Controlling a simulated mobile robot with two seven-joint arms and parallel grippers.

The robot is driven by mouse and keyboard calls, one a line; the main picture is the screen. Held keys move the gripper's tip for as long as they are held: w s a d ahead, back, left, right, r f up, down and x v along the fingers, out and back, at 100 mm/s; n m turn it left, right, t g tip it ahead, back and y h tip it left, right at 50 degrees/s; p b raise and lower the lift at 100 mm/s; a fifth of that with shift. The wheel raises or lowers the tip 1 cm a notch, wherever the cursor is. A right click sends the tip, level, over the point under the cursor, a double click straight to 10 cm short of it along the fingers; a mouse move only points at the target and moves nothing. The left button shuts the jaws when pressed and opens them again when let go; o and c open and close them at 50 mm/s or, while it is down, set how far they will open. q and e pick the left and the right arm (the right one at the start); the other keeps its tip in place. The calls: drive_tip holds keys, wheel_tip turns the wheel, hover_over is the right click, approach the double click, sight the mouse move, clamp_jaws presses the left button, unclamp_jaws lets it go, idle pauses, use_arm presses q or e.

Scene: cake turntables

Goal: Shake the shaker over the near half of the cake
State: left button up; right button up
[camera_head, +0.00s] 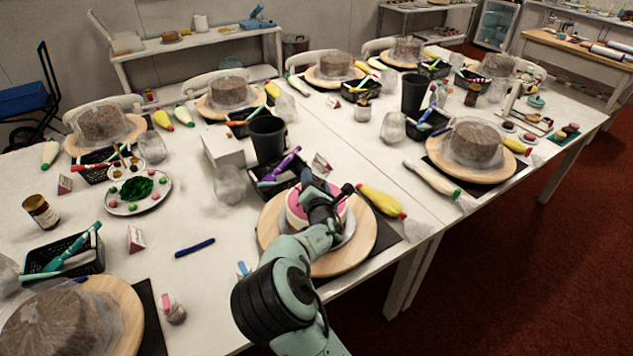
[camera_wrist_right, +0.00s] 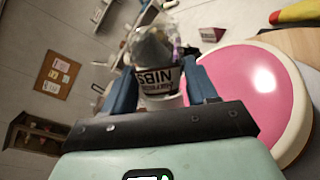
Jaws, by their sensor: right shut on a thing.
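My right gripper (camera_head: 328,200) is over the pink-topped cake (camera_head: 297,203) in the head view and hides much of its top. The cake has a pale side and stands on a round wooden turntable (camera_head: 368,243). The cake (camera_wrist_right: 255,85) fills the right of that view, beside the fingers. In the head view the shaker cannot be made out clearly. My left gripper is not in view.
A black tool basket (camera_head: 268,187) and a black cup (camera_head: 267,137) stand behind the cake. A yellow piping bag (camera_head: 381,201) lies to its right. A blue pen (camera_head: 194,247) lies on the open table to the left. Several covered cakes on wooden turntables stand around the table.

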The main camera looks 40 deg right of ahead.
drive_tip(key=shift+s+r, duration=0.1)
drive_tip(key=shift+r, duration=0.05)
drive_tip(key=shift+a+r+n+h+b, duration=0.1)
drive_tip(key=shift+n+h+b, duration=0.2)
drive_tip(key=shift+b, duration=0.3)
